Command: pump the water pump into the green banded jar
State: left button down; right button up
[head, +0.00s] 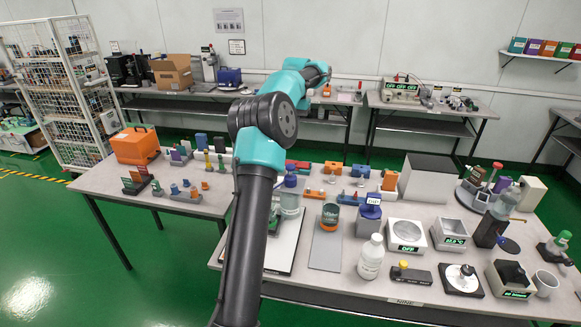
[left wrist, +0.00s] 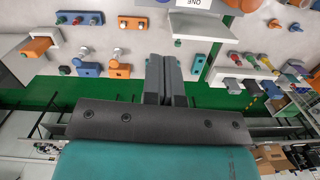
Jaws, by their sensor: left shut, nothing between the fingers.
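A clear bottle with a blue pump-like top (head: 290,190) stands just right of my arm on the near table. It may be the water pump. A greenish jar-like thing (head: 273,221) sits beside it, partly hidden by my arm; I cannot make out a band. My left gripper (left wrist: 166,80) is shut and empty in the left wrist view, apart from the tabletop things. In the head view my left arm rises past the bottle and its fingers cannot be made out. My right gripper is not in view.
A white bottle (head: 371,257), a blue block (head: 370,209), a scale (head: 406,236) and several testers crowd the table to the right. Small coloured blocks line its back. An orange case (head: 135,145) stands on the left table. The grey mat (head: 325,253) has bare room in front.

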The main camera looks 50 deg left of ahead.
pick_arm(q)
send_near(291, 165)
dwell(0.3)
jog(key=shift+f, duration=0.15)
jog(key=shift+s+d+f, duration=0.1)
jog(key=shift+s+f, duration=0.05)
jog(key=shift+f, duration=1.55)
jog(key=shift+s+d+f, duration=0.1)
jog(key=shift+s+f, duration=0.05)
jog(key=shift+f, duration=1.5)
